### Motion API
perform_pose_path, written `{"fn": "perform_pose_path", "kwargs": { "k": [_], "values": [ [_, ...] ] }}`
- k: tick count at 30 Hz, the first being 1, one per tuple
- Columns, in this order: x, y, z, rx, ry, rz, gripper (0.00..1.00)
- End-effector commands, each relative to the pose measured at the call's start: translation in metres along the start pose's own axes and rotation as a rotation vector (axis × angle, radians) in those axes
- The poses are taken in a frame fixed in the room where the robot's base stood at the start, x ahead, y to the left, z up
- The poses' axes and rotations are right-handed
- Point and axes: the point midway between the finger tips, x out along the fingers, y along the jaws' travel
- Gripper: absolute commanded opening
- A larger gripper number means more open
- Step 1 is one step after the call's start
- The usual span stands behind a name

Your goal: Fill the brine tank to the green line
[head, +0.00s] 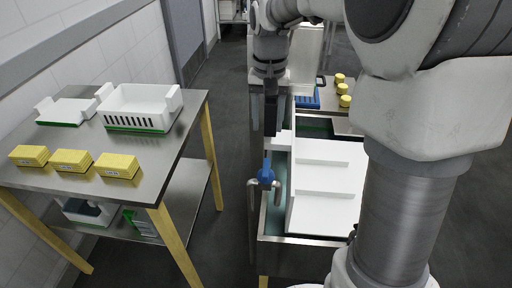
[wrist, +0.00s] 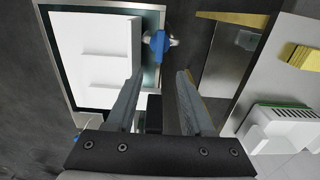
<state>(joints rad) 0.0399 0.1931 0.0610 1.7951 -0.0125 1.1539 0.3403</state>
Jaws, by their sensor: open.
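The brine tank (head: 300,240) is a steel basin with teal liquid or lining along its left side and white boards (head: 328,190) over much of it. A tap with a blue handle (head: 266,176) and a metal spout stands at its left edge. In the wrist view the blue handle (wrist: 157,43) lies just ahead of the fingertips, beside the white boards. My gripper (head: 270,132) is above and behind the tap, pointing down, apart from it. In the wrist view my gripper (wrist: 160,74) is open and empty. I cannot make out a green line or any flow.
On the left, a steel table (head: 160,155) bears a white slotted crate (head: 137,100), a white tray (head: 68,110) and three yellow blocks (head: 72,161). Behind the tank are small yellow rounds (head: 344,88) and a blue rack (head: 307,99). Floor (head: 228,150) is free between table and tank.

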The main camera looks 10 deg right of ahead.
Motion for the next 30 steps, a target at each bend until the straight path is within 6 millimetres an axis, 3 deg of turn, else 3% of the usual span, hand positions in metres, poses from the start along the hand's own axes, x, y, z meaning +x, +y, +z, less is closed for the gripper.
{"fn": "perform_pose_path", "kwargs": {
  "k": [18,24,30],
  "values": [
    [0.129,0.001,0.002,-0.001,-0.004,0.002,0.53],
    [0.155,0.000,0.001,-0.001,-0.002,0.001,0.53],
    [0.164,0.000,0.001,-0.001,0.000,0.000,0.53]
  ]
}}
